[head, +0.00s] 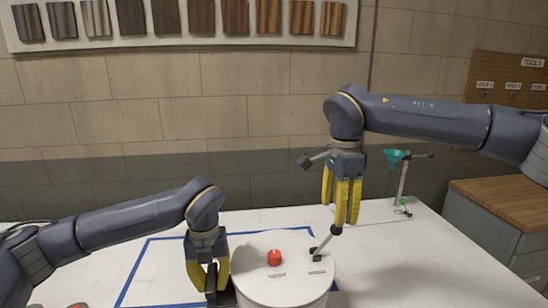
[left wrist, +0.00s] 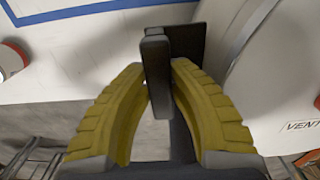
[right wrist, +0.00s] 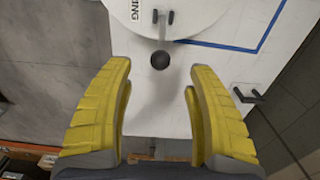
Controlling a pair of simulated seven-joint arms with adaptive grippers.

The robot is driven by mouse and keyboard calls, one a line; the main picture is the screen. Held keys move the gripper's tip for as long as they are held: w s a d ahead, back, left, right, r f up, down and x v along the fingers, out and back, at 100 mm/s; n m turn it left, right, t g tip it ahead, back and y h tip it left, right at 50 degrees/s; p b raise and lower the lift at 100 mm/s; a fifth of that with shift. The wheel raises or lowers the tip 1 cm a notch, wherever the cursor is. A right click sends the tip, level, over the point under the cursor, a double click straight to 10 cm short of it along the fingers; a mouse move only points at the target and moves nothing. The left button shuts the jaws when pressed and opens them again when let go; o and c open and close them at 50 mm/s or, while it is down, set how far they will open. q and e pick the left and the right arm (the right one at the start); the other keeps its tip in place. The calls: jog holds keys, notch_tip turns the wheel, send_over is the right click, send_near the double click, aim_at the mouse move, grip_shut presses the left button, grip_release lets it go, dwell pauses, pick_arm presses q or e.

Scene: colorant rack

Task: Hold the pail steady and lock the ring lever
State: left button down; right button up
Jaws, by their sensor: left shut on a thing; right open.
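The white pail (head: 285,280) stands on the table at the lower middle of the head view, with a red cap (head: 274,258) on its lid. The ring lever (head: 324,242) rises tilted from the lid's right side and ends in a dark round knob; the knob (right wrist: 160,60) also shows in the right wrist view. My left gripper (head: 209,290) is shut on a dark upright handle (left wrist: 156,60) at the pail's left side. My right gripper (head: 346,215) is open above the lever, with the knob beyond and between its fingertips in the right wrist view.
A blue line (head: 140,270) marks the white table around the pail. A stand with a teal funnel (head: 396,156) is at the back right. A wooden-topped cabinet (head: 505,200) is at the far right. The table between pail and stand is clear.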

jog(key=shift+r, duration=2.75)
pick_arm(q)
jog(key=c, duration=1.3)
grip_release()
jog(key=shift+o, duration=0.3)
jog(key=shift+r, duration=0.1)
